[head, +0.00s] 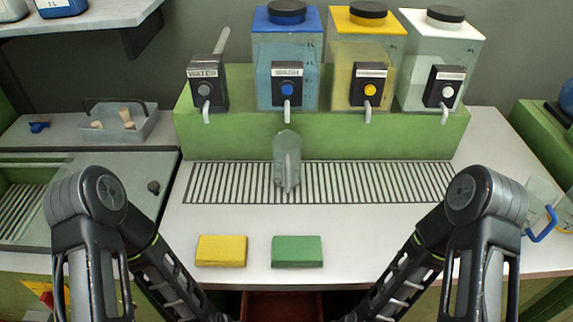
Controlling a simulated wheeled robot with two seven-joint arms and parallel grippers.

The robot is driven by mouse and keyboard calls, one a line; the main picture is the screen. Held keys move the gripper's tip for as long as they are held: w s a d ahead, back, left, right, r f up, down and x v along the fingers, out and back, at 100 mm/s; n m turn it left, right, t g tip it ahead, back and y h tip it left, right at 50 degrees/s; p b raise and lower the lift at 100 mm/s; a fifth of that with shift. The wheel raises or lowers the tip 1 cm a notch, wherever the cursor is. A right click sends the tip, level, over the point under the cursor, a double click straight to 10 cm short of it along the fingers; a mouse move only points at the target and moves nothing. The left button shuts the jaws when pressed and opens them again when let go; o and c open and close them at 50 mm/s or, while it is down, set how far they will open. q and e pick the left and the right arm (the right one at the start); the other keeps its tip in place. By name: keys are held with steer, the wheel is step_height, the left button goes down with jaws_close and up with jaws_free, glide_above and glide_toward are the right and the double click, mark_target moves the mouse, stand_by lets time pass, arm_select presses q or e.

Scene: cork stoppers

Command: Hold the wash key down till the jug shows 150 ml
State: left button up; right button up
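The wash dispenser (288,72) is a black box labelled WASH below the blue-lidded tank (286,45). Its wash key (287,89) is a round blue button, with nothing touching it. No stream shows from the spout. The jug's marks and any level in it are too small to read. Both my arms show at the lower left and lower right, bent down towards the bottom edge. Neither gripper is in view.
Water, yellow and white dispensers flank the wash one on the green stand (320,140). A yellow sponge (221,251) and a green sponge (297,251) lie in front. A grey caddy (120,125) holds corks at left; a blue-handled jug (542,222) is at right.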

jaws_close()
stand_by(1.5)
